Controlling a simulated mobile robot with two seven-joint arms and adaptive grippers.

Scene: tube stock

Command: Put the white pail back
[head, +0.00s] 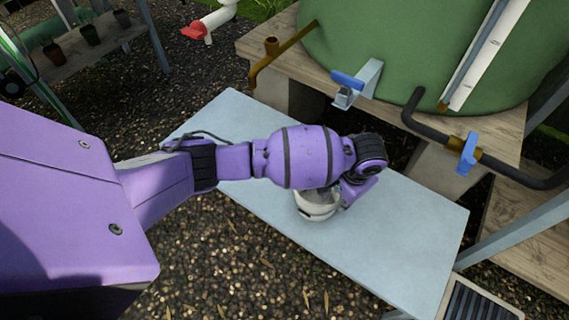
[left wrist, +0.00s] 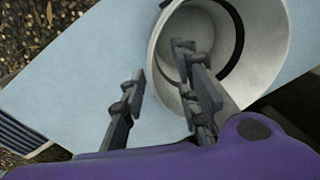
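The white pail (head: 316,206) stands on the pale blue table (head: 255,125), partly hidden by my left arm in the head view. In the left wrist view the pail (left wrist: 262,70) shows its round open mouth, with a dark curved band, perhaps the handle, inside the opening. My left gripper (left wrist: 160,70) is at the pail's rim with its fingers apart. One finger lies over the pail's mouth and the other is outside the wall, above the tabletop. A gap shows between the fingers and the wall. My right gripper is not in view.
A big green tank (head: 400,45) on a wooden stand rises behind the table, with a blue-handled tap (head: 352,85) and brown and black pipes jutting forward. A bench with small pots (head: 90,35) is at the far left. The table's left and right ends are clear.

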